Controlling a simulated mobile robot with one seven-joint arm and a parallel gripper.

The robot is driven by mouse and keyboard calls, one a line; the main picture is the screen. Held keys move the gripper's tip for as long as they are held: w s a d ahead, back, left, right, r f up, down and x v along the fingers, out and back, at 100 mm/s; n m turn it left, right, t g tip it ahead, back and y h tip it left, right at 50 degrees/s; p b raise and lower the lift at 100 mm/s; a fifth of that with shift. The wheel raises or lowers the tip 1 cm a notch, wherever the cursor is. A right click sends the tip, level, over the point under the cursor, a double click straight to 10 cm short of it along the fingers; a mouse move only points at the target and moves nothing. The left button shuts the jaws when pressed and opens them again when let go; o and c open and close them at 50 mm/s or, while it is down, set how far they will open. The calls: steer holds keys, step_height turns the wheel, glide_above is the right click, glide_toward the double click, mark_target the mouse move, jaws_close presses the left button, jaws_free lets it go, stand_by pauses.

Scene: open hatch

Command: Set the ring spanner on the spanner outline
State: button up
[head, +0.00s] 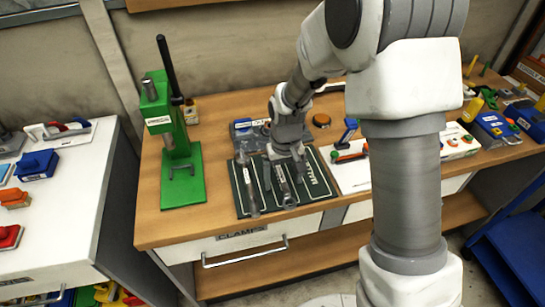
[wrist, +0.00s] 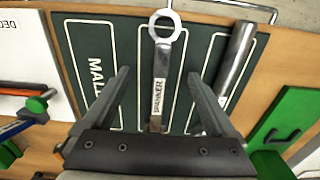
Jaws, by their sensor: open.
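The ring spanner (wrist: 160,62) is a silver bar with a ring end and a "SPANNER" label. It lies on the dark green board (wrist: 90,70), between white outline lines; the outline under it is partly hidden. In the head view the spanner (head: 287,196) shows below my gripper (head: 284,180), on the board (head: 315,200). My gripper (wrist: 158,76) is open, with one finger on each side of the spanner's shaft. The fingers appear apart from it. The shaft's near end is hidden by the gripper body.
A silver rod-like tool (wrist: 236,60) lies to the right of the spanner on the board; it also shows in the head view (head: 246,185). A green press (head: 178,150) stands left of the board. A white tray (head: 350,172) with tools lies to the right.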

mark_target(284, 182)
steer(key=shift+r, duration=0.1)
steer(key=shift+r+p, duration=2.5)
steer(key=shift+r, duration=0.95)
steer(key=shift+s, duration=0.15)
